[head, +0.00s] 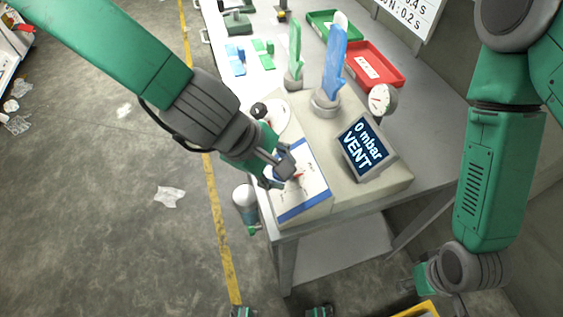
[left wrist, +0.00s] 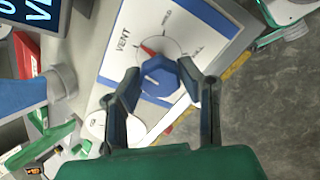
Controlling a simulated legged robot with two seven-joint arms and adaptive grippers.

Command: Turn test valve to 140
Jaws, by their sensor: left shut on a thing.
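The test valve's blue knob (left wrist: 158,80) sits on a white dial plate (left wrist: 118,65) with a blue border. The plate also shows in the head view (head: 310,192). A red pointer (left wrist: 148,52) lies near the VENT mark. My left gripper (left wrist: 160,88) has its two fingers on either side of the knob and is shut on it; it also shows in the head view (head: 281,170), where it hides the knob. The display (head: 362,149) reads 0 mbar VENT. My right gripper (head: 422,279) hangs low at the right, away from the bench; its fingers are unclear.
A blue glove (head: 335,62) and a green glove (head: 295,45) stand upright on mounts behind the dial. A round gauge (head: 381,99) stands behind the display. A red tray (head: 387,75) and a green tray (head: 319,22) lie farther back. Floor left of the bench is mostly open.

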